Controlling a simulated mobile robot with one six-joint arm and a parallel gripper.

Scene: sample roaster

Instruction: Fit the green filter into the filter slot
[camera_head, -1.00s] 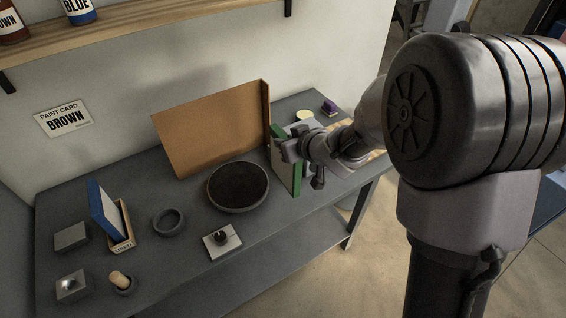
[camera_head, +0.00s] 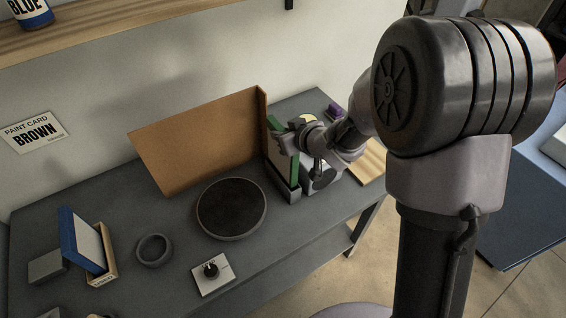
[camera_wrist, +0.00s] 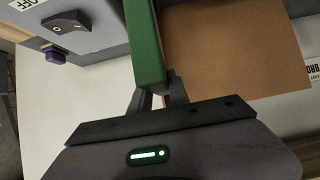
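The green filter (camera_head: 274,127) has a green edge and stands upright at the right of the dark round pan, beside the brown panel. My gripper (camera_head: 290,141) is at its upper part. In the wrist view the filter's green edge (camera_wrist: 146,45) runs down between the two dark fingers (camera_wrist: 158,95), which close on it. A narrow grey base (camera_head: 291,190), which looks like the filter slot, is at the filter's foot. I cannot tell whether the filter sits fully down in it; my gripper and arm hide part of this area.
A brown panel (camera_head: 200,143) stands behind the round pan (camera_head: 231,208). A blue-edged filter (camera_head: 76,240) leans in a wooden holder (camera_head: 104,270) at left. A grey ring (camera_head: 154,250) and a knob plate (camera_head: 213,275) lie on the table. A purple item (camera_head: 334,110) is at back right.

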